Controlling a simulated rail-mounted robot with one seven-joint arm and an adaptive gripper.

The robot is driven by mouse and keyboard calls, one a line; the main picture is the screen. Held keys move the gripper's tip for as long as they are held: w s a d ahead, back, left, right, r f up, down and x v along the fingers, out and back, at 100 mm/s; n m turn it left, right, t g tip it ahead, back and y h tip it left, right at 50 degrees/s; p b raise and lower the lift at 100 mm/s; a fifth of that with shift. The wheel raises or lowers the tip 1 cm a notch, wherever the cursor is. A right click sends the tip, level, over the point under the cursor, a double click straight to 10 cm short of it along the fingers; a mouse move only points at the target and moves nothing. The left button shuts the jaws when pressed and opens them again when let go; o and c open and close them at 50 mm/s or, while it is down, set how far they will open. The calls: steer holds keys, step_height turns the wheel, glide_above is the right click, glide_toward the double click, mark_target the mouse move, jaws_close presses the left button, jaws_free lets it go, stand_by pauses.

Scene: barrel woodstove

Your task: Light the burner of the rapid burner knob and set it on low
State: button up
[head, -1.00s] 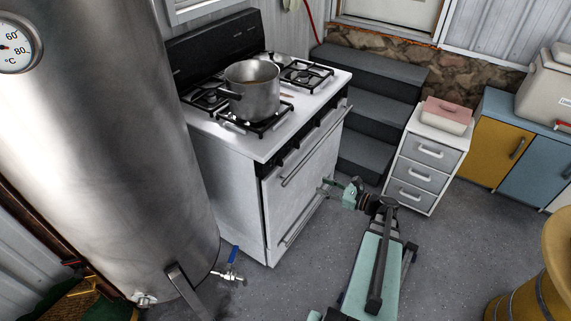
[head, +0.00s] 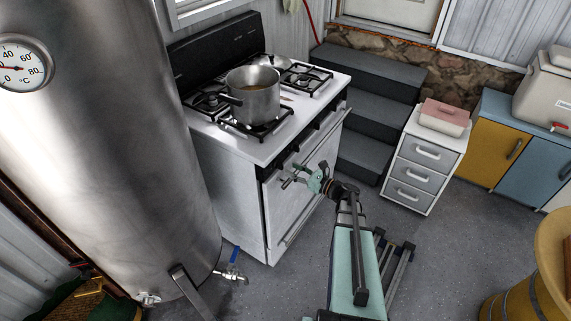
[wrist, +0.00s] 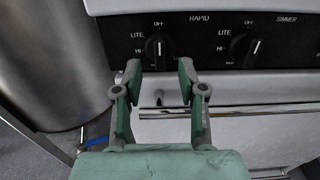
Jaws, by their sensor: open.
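The rapid burner knob (wrist: 158,46) is a dark round knob under the "RAPID" label in the wrist view. Its white mark points up towards "OFF", with "LITE" and "HI" to the left. My gripper (wrist: 159,72) is open and empty, with its fingertips apart just below and on either side of the knob, not closed on it. In the head view my gripper (head: 290,176) is in front of the white stove (head: 222,190), near the oven door handle. The knobs on the stove's dark front strip (head: 302,140) are too small to read there. I see no flame.
A second knob (wrist: 243,48) sits to the right, near "SIMMER". A steel pot (head: 252,98) stands on the front-left grate. A large steel tank (head: 120,150) is left of the stove. A white drawer unit (head: 424,165) stands right. The oven handle (wrist: 225,112) runs below the knobs.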

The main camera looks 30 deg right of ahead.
mark_target(283, 166)
steer(key=shift+p+x, duration=0.5)
steer(key=shift+x, duration=1.65)
jaws_close()
